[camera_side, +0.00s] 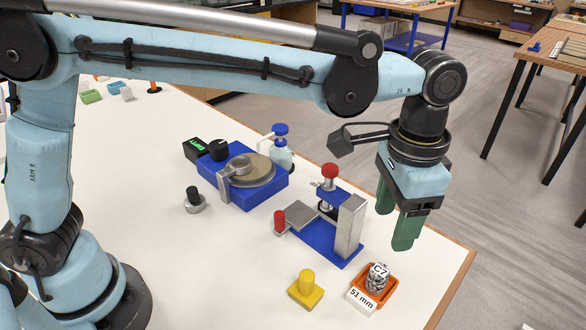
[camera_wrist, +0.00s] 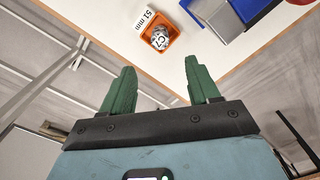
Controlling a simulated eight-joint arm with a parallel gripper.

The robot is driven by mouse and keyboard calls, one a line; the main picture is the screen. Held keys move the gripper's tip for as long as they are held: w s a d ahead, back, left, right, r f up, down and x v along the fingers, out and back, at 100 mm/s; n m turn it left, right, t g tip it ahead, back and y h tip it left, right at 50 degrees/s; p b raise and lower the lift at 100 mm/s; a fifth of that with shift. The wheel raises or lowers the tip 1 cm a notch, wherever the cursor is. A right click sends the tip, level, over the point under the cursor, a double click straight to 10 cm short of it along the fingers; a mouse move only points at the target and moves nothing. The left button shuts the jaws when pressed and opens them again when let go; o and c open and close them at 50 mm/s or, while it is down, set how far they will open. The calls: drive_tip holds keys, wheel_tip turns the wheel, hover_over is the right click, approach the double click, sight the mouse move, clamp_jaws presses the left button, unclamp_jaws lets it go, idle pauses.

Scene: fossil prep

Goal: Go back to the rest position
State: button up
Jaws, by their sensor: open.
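My gripper (camera_side: 396,222) has green fingers and hangs pointing down above the right edge of the white table (camera_side: 150,185). In the wrist view my gripper (camera_wrist: 158,88) shows its two fingers apart with nothing between them. It touches nothing that I can see. An orange tray (camera_side: 362,295) stands near the table's front right, holding a grey specimen marked C7 (camera_side: 377,277). A white label reading 51 mm (camera_side: 360,301) is at the tray's front left. The tray (camera_wrist: 173,34), specimen (camera_wrist: 160,40) and label (camera_wrist: 144,20) also show in the wrist view, beyond the fingers.
A blue press-like fixture (camera_side: 325,225) with red knobs stands left of my gripper. A blue machine with a round plate (camera_side: 250,172), a bottle (camera_side: 281,150), a black-knobbed weight (camera_side: 194,201) and a yellow knobbed block (camera_side: 306,290) stand on the table.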

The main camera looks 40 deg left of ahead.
drive_tip(key=s+a+n+t, duration=0.3)
drive_tip(key=a+n, duration=0.1)
drive_tip(key=a, duration=1)
drive_tip(key=s+a+f+n+t, duration=0.1)
drive_tip(key=s+a+n+t, duration=0.2)
drive_tip(key=a, duration=1.1)
drive_tip(key=shift+s+a+f+n+t, duration=0.15)
drive_tip(key=shift+s+f+n+t, duration=0.2)
drive_tip(key=shift+s+t, duration=0.3)
